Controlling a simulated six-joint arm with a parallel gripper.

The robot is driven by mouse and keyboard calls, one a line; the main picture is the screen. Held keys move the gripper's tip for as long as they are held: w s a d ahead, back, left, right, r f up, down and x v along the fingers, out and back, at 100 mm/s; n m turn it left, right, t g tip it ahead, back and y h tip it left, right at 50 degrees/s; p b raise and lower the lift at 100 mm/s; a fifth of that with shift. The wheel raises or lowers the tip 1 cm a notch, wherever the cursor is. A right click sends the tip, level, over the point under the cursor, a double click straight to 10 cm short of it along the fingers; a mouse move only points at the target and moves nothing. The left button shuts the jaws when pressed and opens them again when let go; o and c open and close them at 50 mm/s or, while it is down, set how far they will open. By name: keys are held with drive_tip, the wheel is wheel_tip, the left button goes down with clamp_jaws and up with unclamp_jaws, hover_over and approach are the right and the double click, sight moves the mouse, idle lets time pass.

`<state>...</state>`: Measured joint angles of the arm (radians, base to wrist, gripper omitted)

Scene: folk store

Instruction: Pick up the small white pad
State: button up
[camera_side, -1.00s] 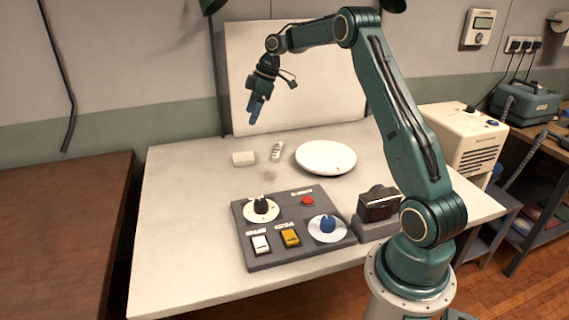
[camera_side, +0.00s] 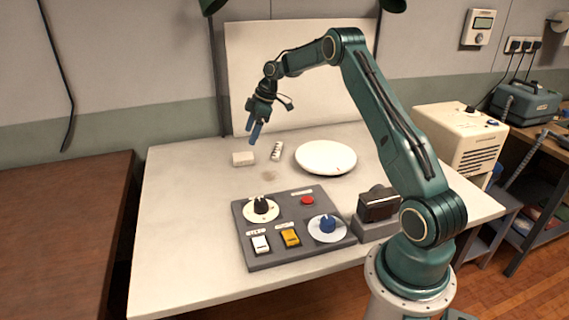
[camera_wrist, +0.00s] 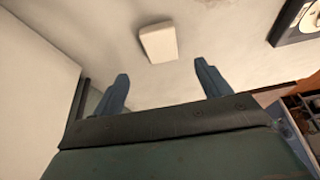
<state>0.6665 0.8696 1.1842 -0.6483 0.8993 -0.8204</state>
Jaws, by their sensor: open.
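The small white pad (camera_side: 243,159) lies flat on the pale table in the side view, left of a small marked white piece. In the wrist view the pad (camera_wrist: 158,42) shows as a pale block with rounded corners, just beyond the fingertips and roughly centred between them. My gripper (camera_side: 255,134) hangs above the table with its blue fingers pointing down, over and slightly right of the pad in the side view. In the wrist view my gripper (camera_wrist: 162,75) has its two fingers wide apart with nothing between them.
A small white piece with dark marks (camera_side: 277,150) lies close to the pad. A round white plate (camera_side: 326,157) is to its right. A grey control panel (camera_side: 275,253) with knobs and switches stands nearer the front. A white board (camera_side: 320,85) stands behind. The table's left side is clear.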

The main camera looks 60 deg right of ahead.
sight(243, 156)
drive_tip(key=shift+x, duration=1.65)
drive_tip(key=shift+f, duration=0.1)
drive_tip(key=shift+s+x, duration=0.2)
drive_tip(key=shift+x, duration=2.25)
drive_tip(key=shift+f, duration=0.1)
drive_tip(key=shift+c, duration=0.3)
drive_tip(key=c, duration=1)
